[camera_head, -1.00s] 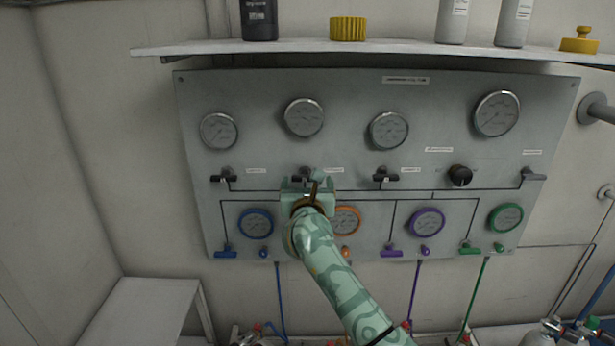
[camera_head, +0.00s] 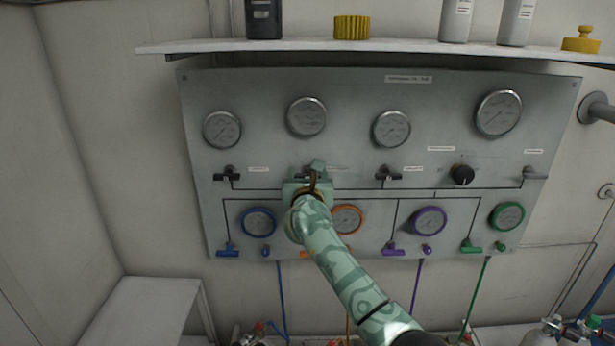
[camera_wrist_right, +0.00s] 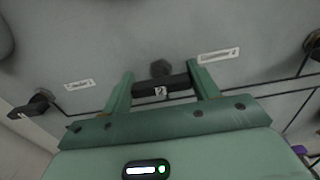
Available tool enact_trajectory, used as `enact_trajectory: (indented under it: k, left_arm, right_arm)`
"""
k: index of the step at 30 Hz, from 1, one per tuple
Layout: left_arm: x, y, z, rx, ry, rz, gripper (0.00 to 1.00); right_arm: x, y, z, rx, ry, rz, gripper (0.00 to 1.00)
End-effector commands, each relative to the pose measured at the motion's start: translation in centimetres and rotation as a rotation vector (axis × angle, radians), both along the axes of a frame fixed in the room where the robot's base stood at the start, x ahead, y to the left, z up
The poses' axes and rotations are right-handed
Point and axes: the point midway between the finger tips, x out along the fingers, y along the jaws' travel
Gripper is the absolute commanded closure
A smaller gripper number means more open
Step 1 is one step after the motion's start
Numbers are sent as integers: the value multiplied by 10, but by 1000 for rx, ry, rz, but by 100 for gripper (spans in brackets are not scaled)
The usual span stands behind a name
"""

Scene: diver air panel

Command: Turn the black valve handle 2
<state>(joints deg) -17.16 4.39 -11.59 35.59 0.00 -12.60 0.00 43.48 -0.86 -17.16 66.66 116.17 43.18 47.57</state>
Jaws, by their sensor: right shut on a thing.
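The black valve handle 2 (camera_wrist_right: 160,90) shows in the right wrist view with a "2" label on it. It lies between the two green fingers of my right gripper (camera_wrist_right: 162,92), which is shut on it. In the head view my right gripper (camera_head: 312,178) is at the panel and largely hides this handle. The handle's stem (camera_wrist_right: 160,68) shows just above it in the wrist view. My left gripper is not in view.
The grey panel (camera_head: 350,90) carries several gauges. Black handles stand left (camera_head: 227,174) and right (camera_head: 388,174) of my gripper, with a black knob (camera_head: 462,174) further right. A shelf (camera_head: 380,47) with bottles and yellow caps juts out above.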

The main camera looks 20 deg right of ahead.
Motion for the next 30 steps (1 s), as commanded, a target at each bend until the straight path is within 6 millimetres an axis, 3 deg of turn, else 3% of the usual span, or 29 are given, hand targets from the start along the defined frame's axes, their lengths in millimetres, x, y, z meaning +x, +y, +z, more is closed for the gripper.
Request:
enact_trajectory:
  k: [11,30]
  left_arm:
    - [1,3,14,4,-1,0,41]
    - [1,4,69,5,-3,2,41]
  right_arm:
    - [0,0,1,-106,34,-2,63]
    - [0,2,1,-661,195,0,63]
